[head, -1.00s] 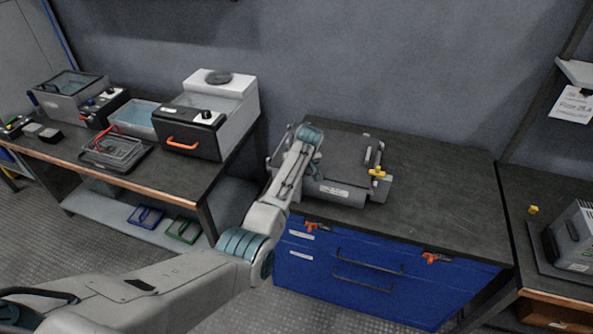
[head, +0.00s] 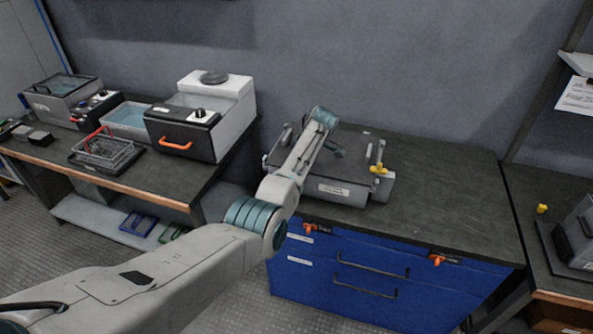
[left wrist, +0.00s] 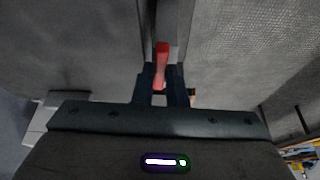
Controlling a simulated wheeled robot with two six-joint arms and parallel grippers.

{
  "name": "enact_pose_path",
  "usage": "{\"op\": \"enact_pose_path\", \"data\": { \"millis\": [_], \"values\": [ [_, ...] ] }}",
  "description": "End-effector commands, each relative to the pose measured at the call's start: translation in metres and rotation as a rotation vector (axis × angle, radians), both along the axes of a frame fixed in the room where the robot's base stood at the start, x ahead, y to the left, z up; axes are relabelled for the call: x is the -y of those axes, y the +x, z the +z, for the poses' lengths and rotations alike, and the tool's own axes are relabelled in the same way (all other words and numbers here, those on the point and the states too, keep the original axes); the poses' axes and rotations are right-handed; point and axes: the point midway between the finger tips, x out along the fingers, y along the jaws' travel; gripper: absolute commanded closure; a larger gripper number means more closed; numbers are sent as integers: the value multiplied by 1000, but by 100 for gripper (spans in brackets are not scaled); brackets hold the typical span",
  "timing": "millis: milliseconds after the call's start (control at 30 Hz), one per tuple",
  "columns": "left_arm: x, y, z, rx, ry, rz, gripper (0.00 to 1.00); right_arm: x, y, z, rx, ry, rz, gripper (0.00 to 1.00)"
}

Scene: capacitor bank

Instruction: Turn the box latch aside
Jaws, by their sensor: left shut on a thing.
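A grey box (head: 345,192) with a white label lies on the dark top of a blue cabinet in the head view. A red latch (left wrist: 162,58) shows in the left wrist view, upright in the picture against grey surfaces. My left gripper (left wrist: 160,82) is shut on the lower part of the red latch, one dark finger on each side. In the head view my left arm reaches over the box and hides its left part; the latch and fingertips cannot be made out there. My right gripper is in neither view.
A yellow-handled clamp or valve (head: 379,169) stands at the box's right end. The cabinet top (head: 440,200) is clear to the right. Two orange latches (head: 438,260) sit on the blue drawer front. A left bench holds a black-fronted unit (head: 182,130) and a wire basket (head: 103,152).

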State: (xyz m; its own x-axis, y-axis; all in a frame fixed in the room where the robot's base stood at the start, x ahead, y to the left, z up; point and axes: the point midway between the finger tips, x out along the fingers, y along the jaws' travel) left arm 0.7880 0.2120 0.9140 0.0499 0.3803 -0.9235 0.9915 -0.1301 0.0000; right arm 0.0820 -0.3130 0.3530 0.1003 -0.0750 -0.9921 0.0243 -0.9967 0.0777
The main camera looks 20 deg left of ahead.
Motion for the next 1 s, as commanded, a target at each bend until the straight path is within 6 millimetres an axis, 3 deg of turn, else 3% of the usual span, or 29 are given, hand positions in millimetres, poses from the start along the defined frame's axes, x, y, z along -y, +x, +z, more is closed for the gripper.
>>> {"op": "enact_pose_path", "data": {
  "millis": [600,633,733,1000],
  "values": [
    [0,1,0,0,-1,45,100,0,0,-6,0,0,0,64],
    [0,1,0,1,-1,45,86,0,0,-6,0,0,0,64],
    [0,1,0,1,-1,45,67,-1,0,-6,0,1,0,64],
    [0,1,0,0,-1,44,66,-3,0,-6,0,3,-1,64]
  ]
}}
